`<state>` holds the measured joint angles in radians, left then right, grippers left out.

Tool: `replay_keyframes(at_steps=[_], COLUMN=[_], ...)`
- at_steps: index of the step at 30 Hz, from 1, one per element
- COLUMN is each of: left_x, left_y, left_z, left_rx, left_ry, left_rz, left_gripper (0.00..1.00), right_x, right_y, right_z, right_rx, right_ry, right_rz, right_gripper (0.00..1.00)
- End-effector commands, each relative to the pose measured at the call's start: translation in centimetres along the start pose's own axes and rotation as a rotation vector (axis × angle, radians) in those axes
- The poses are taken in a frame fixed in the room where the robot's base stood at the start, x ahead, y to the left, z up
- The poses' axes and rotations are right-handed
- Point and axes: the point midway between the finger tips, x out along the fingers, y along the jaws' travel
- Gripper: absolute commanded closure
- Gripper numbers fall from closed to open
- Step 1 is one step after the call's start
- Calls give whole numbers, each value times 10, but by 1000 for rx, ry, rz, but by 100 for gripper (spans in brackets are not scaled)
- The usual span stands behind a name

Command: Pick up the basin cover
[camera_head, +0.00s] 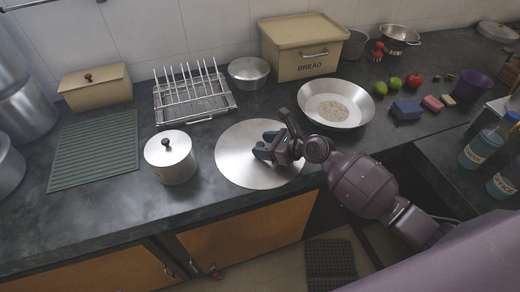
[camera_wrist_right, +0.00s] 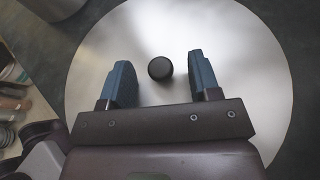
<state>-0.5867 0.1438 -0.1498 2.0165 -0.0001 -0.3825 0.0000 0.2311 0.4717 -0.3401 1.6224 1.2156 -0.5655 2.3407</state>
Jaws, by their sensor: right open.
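The basin cover (camera_head: 237,164) is a round, flat steel disc lying on the dark counter, left of the steel bowl. My right gripper (camera_head: 262,146) is over it in the head view and hides part of its upper right side. In the right wrist view the cover (camera_wrist_right: 230,50) fills most of the picture. Its small black knob (camera_wrist_right: 160,68) shows between and slightly ahead of the blue fingertips. My right gripper (camera_wrist_right: 160,72) is open, with clear space on both sides of the knob. My left gripper is not in view.
A lidded steel canister (camera_head: 170,160) stands just left of the cover. A steel bowl (camera_head: 335,104) with pale contents stands to the right. A dish rack (camera_head: 193,97) and a bread box (camera_head: 303,47) are behind. The counter's front edge lies close to the cover.

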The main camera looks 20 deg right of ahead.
Motion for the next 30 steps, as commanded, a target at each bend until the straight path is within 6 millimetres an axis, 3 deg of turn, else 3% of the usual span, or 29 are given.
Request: replay_keyframes(at_steps=[5,16,25,30], left_x=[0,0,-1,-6], left_y=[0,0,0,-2], left_z=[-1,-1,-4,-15], left_rx=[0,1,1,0], left_ry=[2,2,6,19], left_rz=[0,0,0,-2], left_gripper=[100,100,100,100], right_x=[0,0,-2,-11], right_y=[0,0,0,-1], right_z=[0,0,5,27], right_rx=[0,0,-1,-4], right_ry=[0,0,-2,-6], right_rz=[0,0,-1,-3], right_gripper=[45,100,100,100])
